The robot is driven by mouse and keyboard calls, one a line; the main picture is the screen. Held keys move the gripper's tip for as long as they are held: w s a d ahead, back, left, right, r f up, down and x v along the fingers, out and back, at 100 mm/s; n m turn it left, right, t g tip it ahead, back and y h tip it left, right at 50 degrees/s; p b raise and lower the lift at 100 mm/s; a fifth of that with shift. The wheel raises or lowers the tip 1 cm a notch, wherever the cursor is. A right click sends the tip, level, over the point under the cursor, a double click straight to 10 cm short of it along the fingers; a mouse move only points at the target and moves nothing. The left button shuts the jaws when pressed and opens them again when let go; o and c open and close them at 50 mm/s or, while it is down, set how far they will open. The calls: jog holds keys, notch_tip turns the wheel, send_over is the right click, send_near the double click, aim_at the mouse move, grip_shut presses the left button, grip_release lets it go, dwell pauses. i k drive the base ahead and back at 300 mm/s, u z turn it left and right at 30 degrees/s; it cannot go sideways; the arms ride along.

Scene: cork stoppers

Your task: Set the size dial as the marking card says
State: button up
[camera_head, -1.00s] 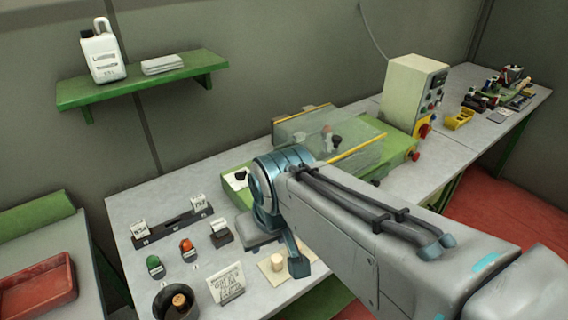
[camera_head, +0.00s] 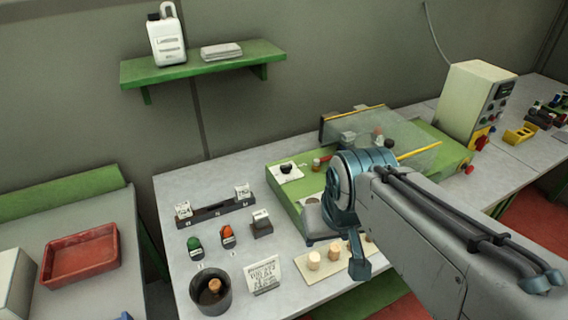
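A small black knob on a white plate, seemingly the size dial (camera_head: 287,168), sits on the left end of the green machine bed (camera_head: 285,190). Its pointer and marks are too small to read. A white card with handwritten lines, seemingly the marking card (camera_head: 263,275), stands at the table's front; I cannot read its words reliably. My gripper (camera_head: 350,250) hangs at the end of my arm, right of the card and to the front right of the dial, apart from both. My wrist hides most of it, and I cannot see both fingertips.
A black rack (camera_head: 216,212) holds two small white tags. Green (camera_head: 194,244) and red (camera_head: 228,236) stamps, a dark cup (camera_head: 211,291) and pale corks on a board (camera_head: 333,262) crowd the front. A clear cover (camera_head: 390,135) spans the machine. Bare table lies at the back left.

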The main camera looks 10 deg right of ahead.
aim_at(285, 169)
jog(key=k, duration=1.3)
jog(key=z, duration=0.7)
jog(key=i, duration=1.6)
jog(key=u, duration=0.85)
